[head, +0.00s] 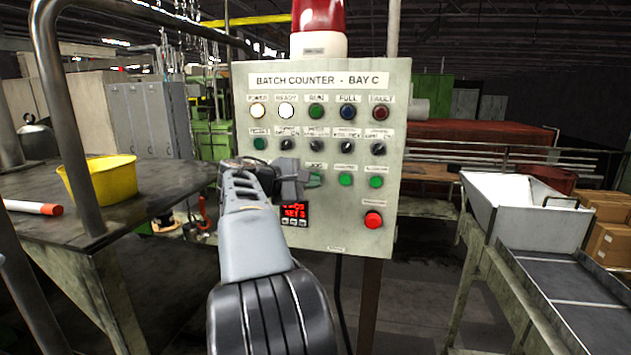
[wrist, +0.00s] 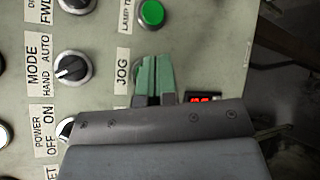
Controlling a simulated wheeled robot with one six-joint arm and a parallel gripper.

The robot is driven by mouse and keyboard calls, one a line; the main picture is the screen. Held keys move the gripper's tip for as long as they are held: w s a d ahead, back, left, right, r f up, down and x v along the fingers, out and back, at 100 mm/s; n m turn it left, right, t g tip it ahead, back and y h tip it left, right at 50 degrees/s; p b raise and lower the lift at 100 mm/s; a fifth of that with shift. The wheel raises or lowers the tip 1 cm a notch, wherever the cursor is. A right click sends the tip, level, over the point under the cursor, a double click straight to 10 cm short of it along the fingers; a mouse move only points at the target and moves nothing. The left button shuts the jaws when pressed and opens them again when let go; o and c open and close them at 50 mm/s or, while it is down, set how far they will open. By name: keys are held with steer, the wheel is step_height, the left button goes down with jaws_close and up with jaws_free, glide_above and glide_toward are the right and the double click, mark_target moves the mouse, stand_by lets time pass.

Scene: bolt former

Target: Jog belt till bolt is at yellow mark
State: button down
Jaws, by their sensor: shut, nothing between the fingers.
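My gripper (head: 307,183) is shut and empty in front of the grey control panel (head: 350,235) labelled "BATCH COUNTER - BAY C". In the wrist view its green fingertips (wrist: 153,68) are together over the spot beside the JOG label (wrist: 122,75). They mostly hide the JOG button there. I cannot tell whether they touch or press it. The mode knob (wrist: 72,70), between HAND and AUTO, is beside it in the wrist view. I see no bolt and no yellow mark in either view.
A red button (head: 373,220) is low on the panel, right of a red-lit display (head: 295,212). A white hopper (head: 525,210) and a dark chute or belt (head: 575,285) stand at right. A bench with a yellow bowl (head: 100,180) is at left.

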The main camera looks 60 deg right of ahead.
steer(key=a, duration=0.2)
steer(key=s+a+b, duration=0.1)
steer(key=a, duration=0.1)
steer(key=shift+s, duration=0.15)
steer(key=shift+d, duration=0.1)
stand_by(0.5)
steer(key=w+a+f+m+t+y, duration=0.1)
steer(key=w+a+f+t+y, duration=0.2)
steer(key=a+f, duration=0.35)
steer(key=w+a+f+m+t+y, duration=0.1)
steer(key=w+a+f+t+y, duration=0.15)
steer(key=f, duration=0.75)
steer(key=s+a+f+t+y, duration=0.1)
steer(key=a+f+t+y, duration=0.2)
steer(key=a, duration=1.1)
steer(key=s+a+f+n+t+y, duration=0.1)
steer(key=a+f+t+y, duration=0.2)
steer(key=a, duration=1)
step_height(320, 180, down, 4)
steer(key=shift+s+a+r+y, duration=0.15)
steer(key=shift+a+y, duration=0.2)
steer(key=shift+y, duration=0.8)
